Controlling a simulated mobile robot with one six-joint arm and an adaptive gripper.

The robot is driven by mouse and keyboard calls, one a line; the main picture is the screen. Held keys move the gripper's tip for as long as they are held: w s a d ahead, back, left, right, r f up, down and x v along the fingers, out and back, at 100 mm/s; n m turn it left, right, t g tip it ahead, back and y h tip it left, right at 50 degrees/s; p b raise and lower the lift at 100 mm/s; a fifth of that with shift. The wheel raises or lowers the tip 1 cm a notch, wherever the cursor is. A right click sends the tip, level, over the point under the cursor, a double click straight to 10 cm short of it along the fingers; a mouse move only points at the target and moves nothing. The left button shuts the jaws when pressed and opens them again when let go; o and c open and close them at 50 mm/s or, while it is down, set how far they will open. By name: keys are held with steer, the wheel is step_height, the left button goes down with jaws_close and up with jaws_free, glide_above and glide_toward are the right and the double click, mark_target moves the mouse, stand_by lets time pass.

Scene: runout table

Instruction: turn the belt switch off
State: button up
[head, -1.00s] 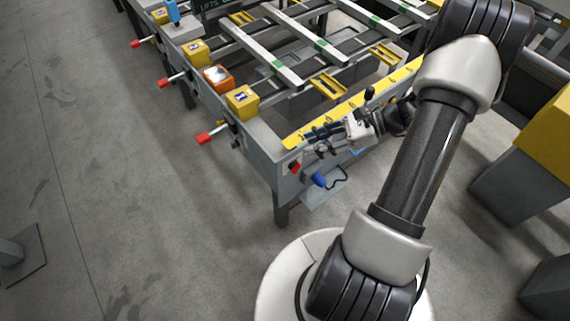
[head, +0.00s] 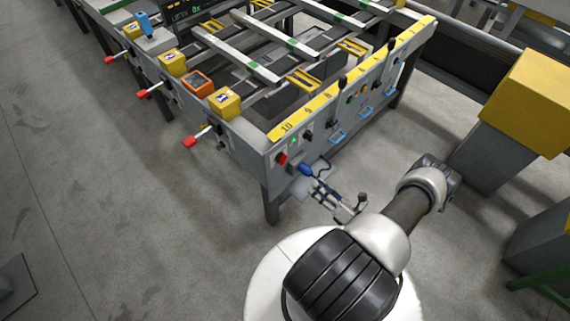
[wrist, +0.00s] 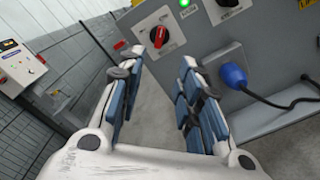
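A red rotary switch (wrist: 165,38) on a pale square plate sits on the grey end panel, near the panel's left edge in the wrist view. It also shows in the head view (head: 282,158). A black knob (head: 307,136) sits further right on the same panel, with a lit green lamp (wrist: 184,3) between the two. Their labels are too small to read, so I cannot tell which is the belt switch. My gripper (wrist: 168,75) is open and empty, its blue-padded fingers apart. In the head view my gripper (head: 325,196) is low in front of the panel corner, clear of the switch.
A blue plug (wrist: 234,76) with a looping black cable sticks out of the panel close to my right finger. More knobs and blue handles (head: 338,138) line the panel. Red-tipped levers (head: 190,141) jut from the table's left side. A yellow-topped block (head: 525,100) stands right.

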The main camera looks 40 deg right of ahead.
mark_target(285, 161)
steer(key=w, duration=0.5)
steer(key=w+a+b, duration=0.1)
steer(key=w, duration=0.4)
steer(key=w+b, duration=0.1)
steer(key=w, duration=0.5)
steer(key=shift+a, duration=0.15)
steer(key=shift+c, duration=0.5)
jaws_close()
